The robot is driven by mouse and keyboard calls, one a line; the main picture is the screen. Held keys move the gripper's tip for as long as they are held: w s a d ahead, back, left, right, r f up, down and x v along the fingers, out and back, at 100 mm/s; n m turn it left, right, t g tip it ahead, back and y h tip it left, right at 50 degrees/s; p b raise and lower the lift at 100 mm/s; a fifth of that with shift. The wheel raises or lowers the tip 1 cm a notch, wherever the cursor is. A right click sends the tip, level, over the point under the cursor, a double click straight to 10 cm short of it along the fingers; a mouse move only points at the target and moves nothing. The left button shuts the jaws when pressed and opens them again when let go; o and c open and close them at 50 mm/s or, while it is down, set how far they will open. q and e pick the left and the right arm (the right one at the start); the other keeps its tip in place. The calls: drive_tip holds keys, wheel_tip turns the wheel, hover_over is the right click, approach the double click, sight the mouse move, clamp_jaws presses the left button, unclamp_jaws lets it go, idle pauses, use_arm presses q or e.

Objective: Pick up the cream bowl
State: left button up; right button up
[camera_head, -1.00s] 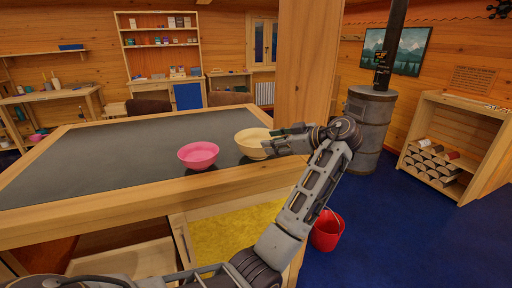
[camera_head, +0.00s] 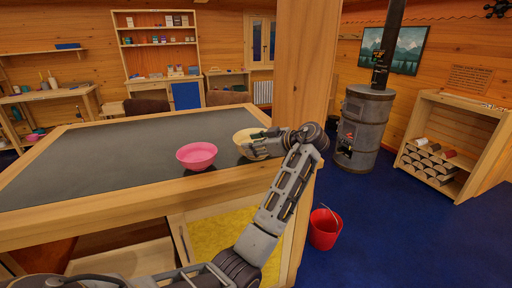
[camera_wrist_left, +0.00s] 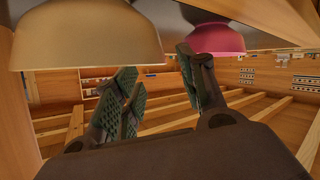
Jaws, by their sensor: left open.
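The cream bowl (camera_head: 246,137) stands upright on the dark table top near its right end, partly hidden by my left gripper (camera_head: 262,147). My left gripper is at the bowl's right front side, open and empty. In the left wrist view, which is upside down, the cream bowl (camera_wrist_left: 85,38) fills the upper left. The open fingers (camera_wrist_left: 160,85) show below it, with its right edge between them in the picture. I cannot tell whether they touch the rim. My right gripper is out of view.
A pink bowl (camera_head: 197,155) stands close by on the left; it also shows in the left wrist view (camera_wrist_left: 217,40). A wooden post (camera_head: 304,70) rises just behind my gripper. The table (camera_head: 110,150) is clear to the left. A red bucket (camera_head: 324,230) stands on the floor.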

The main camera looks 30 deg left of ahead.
use_arm(q)
drive_tip(key=shift+a+f, duration=0.1)
idle(0.3)
drive_tip(key=shift+p+x, duration=0.3)
drive_tip(key=shift+x, duration=2.45)
clamp_jaws()
